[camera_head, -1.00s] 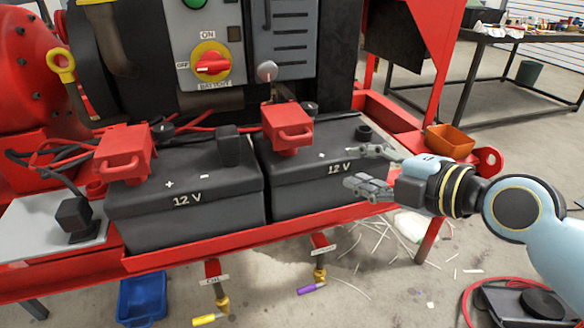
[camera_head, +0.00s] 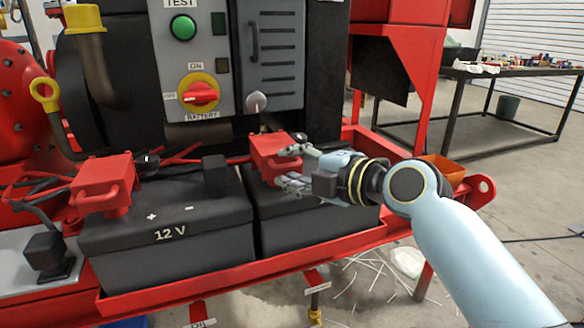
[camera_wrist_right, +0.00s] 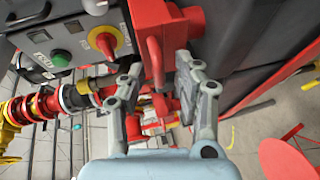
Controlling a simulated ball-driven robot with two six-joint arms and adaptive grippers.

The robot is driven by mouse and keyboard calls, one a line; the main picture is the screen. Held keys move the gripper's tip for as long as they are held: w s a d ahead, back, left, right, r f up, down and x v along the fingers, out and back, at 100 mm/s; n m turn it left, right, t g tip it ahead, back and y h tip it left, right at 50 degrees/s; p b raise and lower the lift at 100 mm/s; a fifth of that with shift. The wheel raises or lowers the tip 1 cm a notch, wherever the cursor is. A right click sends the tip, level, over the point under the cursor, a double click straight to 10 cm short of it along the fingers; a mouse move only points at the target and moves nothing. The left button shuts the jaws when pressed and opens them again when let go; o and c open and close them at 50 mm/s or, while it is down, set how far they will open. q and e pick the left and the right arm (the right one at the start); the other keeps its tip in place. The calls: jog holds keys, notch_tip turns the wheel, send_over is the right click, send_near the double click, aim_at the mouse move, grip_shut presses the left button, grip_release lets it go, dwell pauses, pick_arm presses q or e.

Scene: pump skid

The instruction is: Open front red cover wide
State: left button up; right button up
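Two red covers with handles sit on the black 12 V batteries. One red cover (camera_head: 103,188) is on the left battery (camera_head: 165,225); the other red cover (camera_head: 272,148) is on the right battery (camera_head: 310,222). I cannot tell which is the front one. Both look closed. My right gripper (camera_head: 287,168) is at the right-hand cover, fingers apart. In the right wrist view the right gripper (camera_wrist_right: 157,72) is open, with the cover's red handle (camera_wrist_right: 154,62) between its fingers; contact is not clear. My left gripper is out of view.
A grey panel with a red battery switch (camera_head: 201,95) and a green button (camera_head: 183,27) stands behind the batteries. A red skid rail (camera_head: 240,277) runs along the front. An orange bin (camera_head: 442,169) sits to the right. Cables lie behind the left cover.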

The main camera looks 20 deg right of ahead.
grip_shut()
dwell(0.5)
